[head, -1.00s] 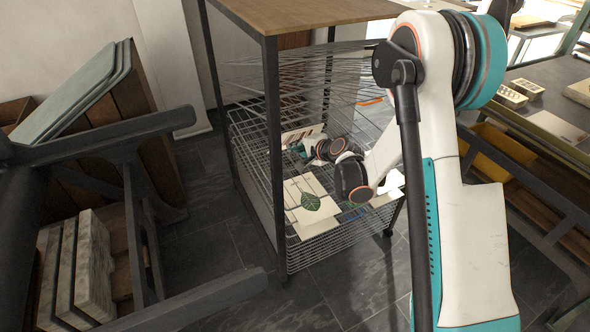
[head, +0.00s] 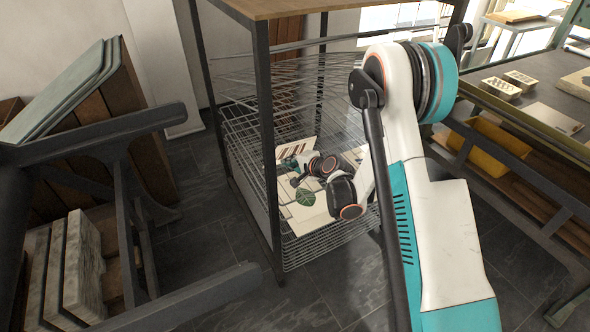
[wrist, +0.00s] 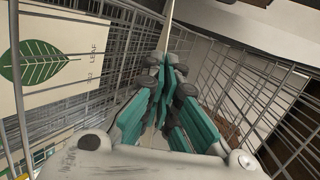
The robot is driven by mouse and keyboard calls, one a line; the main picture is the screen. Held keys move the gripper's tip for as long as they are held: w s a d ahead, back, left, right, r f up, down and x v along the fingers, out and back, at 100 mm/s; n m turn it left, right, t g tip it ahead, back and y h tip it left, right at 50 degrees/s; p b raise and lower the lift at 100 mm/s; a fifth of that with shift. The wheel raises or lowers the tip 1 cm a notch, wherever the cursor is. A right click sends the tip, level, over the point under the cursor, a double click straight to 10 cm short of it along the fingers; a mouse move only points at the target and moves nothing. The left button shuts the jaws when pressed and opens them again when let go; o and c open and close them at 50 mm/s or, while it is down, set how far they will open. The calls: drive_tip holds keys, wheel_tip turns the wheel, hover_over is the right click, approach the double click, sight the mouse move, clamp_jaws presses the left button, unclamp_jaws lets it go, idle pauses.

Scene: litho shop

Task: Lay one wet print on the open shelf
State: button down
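The wire drying rack (head: 305,252) stands in the middle of the head view, its upper wire shelves tilted and bunched above an open lower shelf. A pale print with a green leaf (head: 306,199) lies on that shelf; it also shows at left in the wrist view (wrist: 62,62). My gripper (head: 291,165) is inside the rack above the leaf print. It looks shut on a pale print with brown stripes (head: 291,149), seen tilted behind the fingers. In the wrist view this print shows nearly edge-on as a thin cream strip (wrist: 170,22) between the teal fingers (wrist: 165,85).
Dark rack posts (head: 266,130) and wire mesh sides stand close around my gripper. A dark frame with stone slabs (head: 82,265) is at left. A workbench (head: 530,115) with a yellow bin below is at right. The dark tiled floor in front is clear.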

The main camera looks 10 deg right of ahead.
drive_tip(key=c, duration=2)
unclamp_jaws()
drive_tip(key=shift+o, duration=0.2)
drive_tip(key=v, duration=0.8)
wheel_tip(320, 180, up, 7)
drive_tip(key=s+d+p, duration=0.1)
drive_tip(key=s+p, duration=0.1)
drive_tip(key=p, duration=0.2)
drive_tip(key=shift+s+r, duration=0.2)
drive_tip(key=shift+r, duration=0.05)
drive_tip(key=shift+d, duration=0.1)
